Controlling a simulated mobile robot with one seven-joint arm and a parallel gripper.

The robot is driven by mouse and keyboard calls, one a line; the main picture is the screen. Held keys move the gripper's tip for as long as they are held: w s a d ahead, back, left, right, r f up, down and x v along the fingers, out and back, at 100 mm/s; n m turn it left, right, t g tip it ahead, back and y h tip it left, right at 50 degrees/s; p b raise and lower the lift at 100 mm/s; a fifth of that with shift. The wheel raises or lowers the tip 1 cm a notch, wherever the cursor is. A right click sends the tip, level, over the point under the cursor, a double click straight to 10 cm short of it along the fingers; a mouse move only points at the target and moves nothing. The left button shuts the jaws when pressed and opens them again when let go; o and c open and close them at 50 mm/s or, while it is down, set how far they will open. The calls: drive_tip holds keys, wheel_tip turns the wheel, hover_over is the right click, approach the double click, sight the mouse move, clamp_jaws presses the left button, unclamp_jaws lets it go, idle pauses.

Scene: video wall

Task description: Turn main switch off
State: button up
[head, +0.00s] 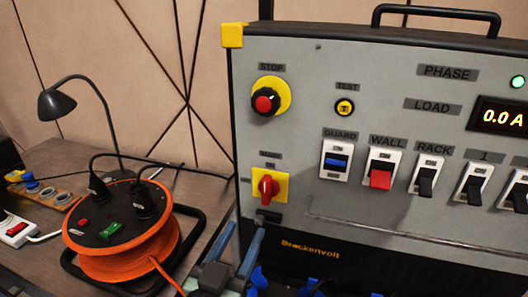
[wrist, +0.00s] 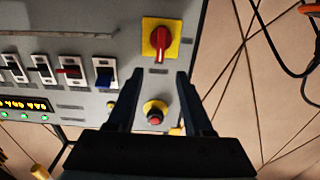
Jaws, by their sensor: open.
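The main switch appears to be the red rotary handle on a yellow plate (head: 266,187), low on the left of the grey panel; its label is too small to read. Its handle looks about upright. In the wrist view the red handle on its yellow plate (wrist: 160,40) is just beyond my fingertips, not touched. My gripper (head: 246,230) is at the lower left edge of the panel, below the switch. In the wrist view my gripper (wrist: 161,74) is open and empty, its two dark fingers apart.
A red stop button (head: 264,103) sits above the switch; in the wrist view it (wrist: 155,118) shows between my fingers. Rocker switches such as the blue guard one (head: 337,162) are to the right. An orange cable reel (head: 125,240) and a black lamp (head: 62,103) stand on the left.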

sight(265, 188)
drive_tip(key=shift+r+p, duration=0.5)
drive_tip(key=x, duration=0.4)
drive_tip(key=p+x, duration=0.1)
drive_tip(key=x, duration=0.8)
drive_tip(key=shift+f+p, duration=0.25)
drive_tip(key=shift+p, duration=0.05)
clamp_jaws()
